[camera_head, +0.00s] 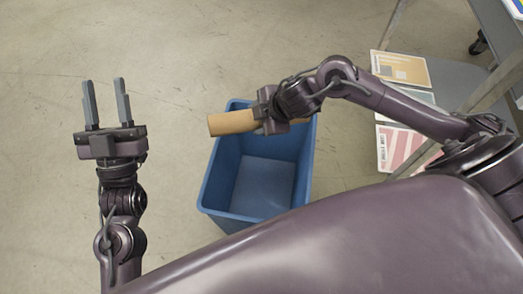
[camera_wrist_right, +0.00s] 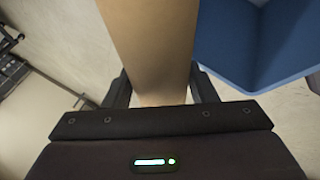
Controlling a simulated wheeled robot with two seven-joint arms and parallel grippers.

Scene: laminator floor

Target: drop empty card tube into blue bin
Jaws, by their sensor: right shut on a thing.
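A tan card tube (camera_head: 232,123) is held level in my right gripper (camera_head: 262,110), over the far edge of the blue bin (camera_head: 209,186). Its left end sticks out past the bin's left wall. The bin stands on the floor with its open top up, and the part of its inside that shows is empty. In the right wrist view the tube (camera_wrist_right: 150,40) runs between the two fingers of the gripper (camera_wrist_right: 160,90), and the bin (camera_wrist_right: 255,50) is at the upper right. My left gripper (camera_head: 107,103) is open and empty, left of the bin.
Several printed sheets or boards (camera_head: 400,68) lie on a low shelf at the right, beside a grey metal frame leg (camera_head: 393,22). A black caster (camera_head: 479,44) is at the upper right. The floor (camera_head: 180,50) left of and behind the bin is clear.

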